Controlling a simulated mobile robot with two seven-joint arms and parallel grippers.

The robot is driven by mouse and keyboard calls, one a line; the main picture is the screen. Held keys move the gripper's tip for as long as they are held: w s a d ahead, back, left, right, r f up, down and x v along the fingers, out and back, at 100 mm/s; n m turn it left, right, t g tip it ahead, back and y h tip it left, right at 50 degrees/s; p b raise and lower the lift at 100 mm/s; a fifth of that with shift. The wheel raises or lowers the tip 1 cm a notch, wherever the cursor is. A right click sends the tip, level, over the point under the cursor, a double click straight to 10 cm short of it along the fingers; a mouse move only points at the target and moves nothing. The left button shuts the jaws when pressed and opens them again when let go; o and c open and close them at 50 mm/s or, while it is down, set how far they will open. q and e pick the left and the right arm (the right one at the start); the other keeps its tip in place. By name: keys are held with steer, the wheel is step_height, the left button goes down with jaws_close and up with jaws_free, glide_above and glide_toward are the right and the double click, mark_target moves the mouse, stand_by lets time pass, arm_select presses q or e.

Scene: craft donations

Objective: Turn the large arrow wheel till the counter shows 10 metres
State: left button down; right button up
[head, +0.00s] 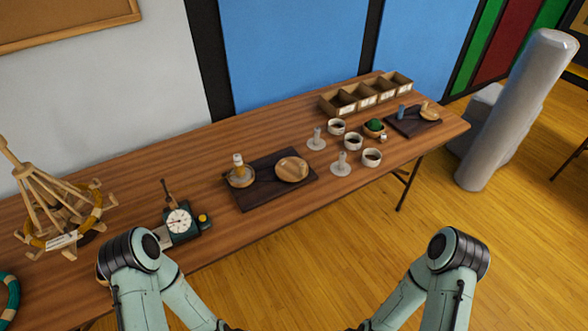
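A counter with a round white dial (178,221) in a dark green housing stands near the table's front edge, at the left. Its reading is too small to make out. A dark board (261,194) right of it bears a broad wooden disc (291,168) with a small upright peg, and a smaller round wooden piece (239,179) with a bottle-like post. No arrow can be made out on the disc. I cannot tell which piece is the large arrow wheel. Both my arms bend down out of the bottom of the head view, and neither gripper shows.
A wooden yarn winder (62,205) holding a yellow-brown ring stands at the far left. Several cups (372,157), grey stands (341,165) and a compartment box (344,104) fill the right half. A second dark board (402,122) lies at the far right. Bare tabletop (215,155) lies behind the counter.

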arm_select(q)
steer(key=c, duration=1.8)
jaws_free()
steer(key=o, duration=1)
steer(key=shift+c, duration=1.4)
